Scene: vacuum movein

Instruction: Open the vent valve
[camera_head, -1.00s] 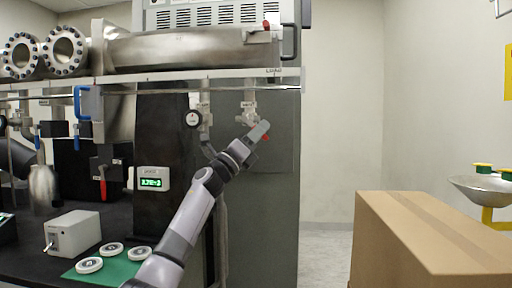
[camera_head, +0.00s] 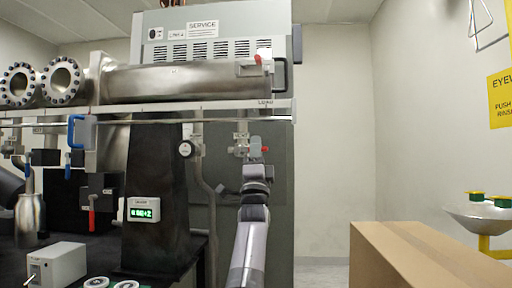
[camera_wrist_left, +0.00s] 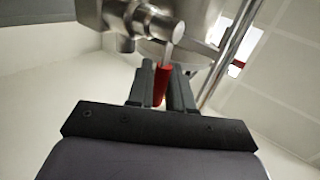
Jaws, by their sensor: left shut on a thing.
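The vent valve (camera_head: 240,143) is a small metal valve hanging under the load chamber, with a red handle. The red handle (camera_wrist_left: 161,86) shows between my left gripper's fingers in the left wrist view; its red tip (camera_head: 265,150) shows beside the gripper in the head view. My left gripper (camera_head: 254,146) is shut on this handle from below. Its fingers (camera_wrist_left: 161,80) stand either side of the handle, below the metal valve body (camera_wrist_left: 150,22). My right gripper is not in view.
A round gauge (camera_head: 186,149) and pipe are left of the valve. A lit readout (camera_head: 143,210) is on the black column. A red-handled valve (camera_head: 92,218) hangs further left. A cardboard box (camera_head: 415,255) stands at right, with clear floor between.

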